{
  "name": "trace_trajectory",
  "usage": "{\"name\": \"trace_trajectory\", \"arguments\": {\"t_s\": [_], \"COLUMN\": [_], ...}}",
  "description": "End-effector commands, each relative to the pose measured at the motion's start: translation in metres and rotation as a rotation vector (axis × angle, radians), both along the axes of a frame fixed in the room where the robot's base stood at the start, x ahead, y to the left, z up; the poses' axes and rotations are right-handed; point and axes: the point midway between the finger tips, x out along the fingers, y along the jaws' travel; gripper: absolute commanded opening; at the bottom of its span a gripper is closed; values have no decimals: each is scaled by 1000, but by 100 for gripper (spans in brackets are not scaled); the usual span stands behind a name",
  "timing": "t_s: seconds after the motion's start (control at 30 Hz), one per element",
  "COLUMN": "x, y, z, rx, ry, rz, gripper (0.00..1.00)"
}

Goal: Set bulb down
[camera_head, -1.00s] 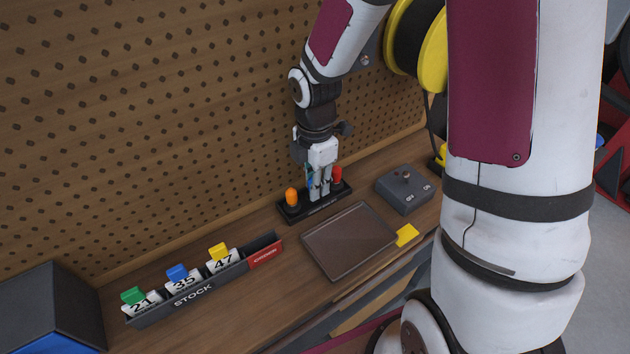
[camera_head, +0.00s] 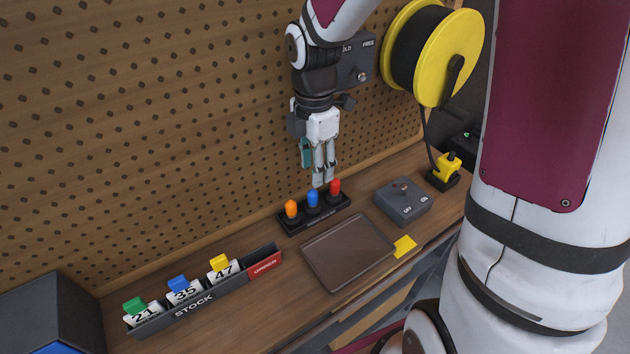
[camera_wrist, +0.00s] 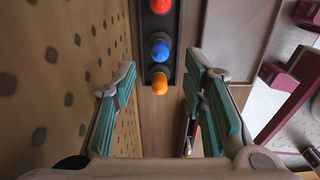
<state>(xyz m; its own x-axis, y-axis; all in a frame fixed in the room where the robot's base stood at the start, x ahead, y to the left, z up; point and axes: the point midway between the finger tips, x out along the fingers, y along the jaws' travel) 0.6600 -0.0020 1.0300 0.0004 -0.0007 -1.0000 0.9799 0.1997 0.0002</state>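Three bulbs stand upright in a black holder (camera_head: 287,229) on the bench: an orange bulb (camera_head: 291,208), a blue bulb (camera_head: 312,197) and a red bulb (camera_head: 335,187). My gripper (camera_head: 322,184) is just above the holder, over the blue and red bulbs, pointing down. In the wrist view my gripper (camera_wrist: 165,100) has its teal-padded fingers spread apart with nothing between them. That view also shows the red bulb (camera_wrist: 160,5), blue bulb (camera_wrist: 160,48) and orange bulb (camera_wrist: 160,83) in a row beyond the fingertips.
A brown tray (camera_head: 347,252) lies in front of the holder, with a yellow tag (camera_head: 404,246) beside it. A grey switch box (camera_head: 402,203) stands to the right. A stock rack (camera_head: 205,300) is at left. The pegboard (camera_head: 180,120) rises close behind.

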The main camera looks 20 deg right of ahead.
Motion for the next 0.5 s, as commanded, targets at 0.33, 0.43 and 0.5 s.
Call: {"name": "trace_trajectory", "arguments": {"t_s": [0.33, 0.43, 0.5], "x": [0, 0, 0], "y": [0, 0, 0], "z": [31, 32, 32], "rx": [0, 1, 1], "ry": [0, 0, 0], "rz": [1, 1, 1], "gripper": [39, 39, 39]}}
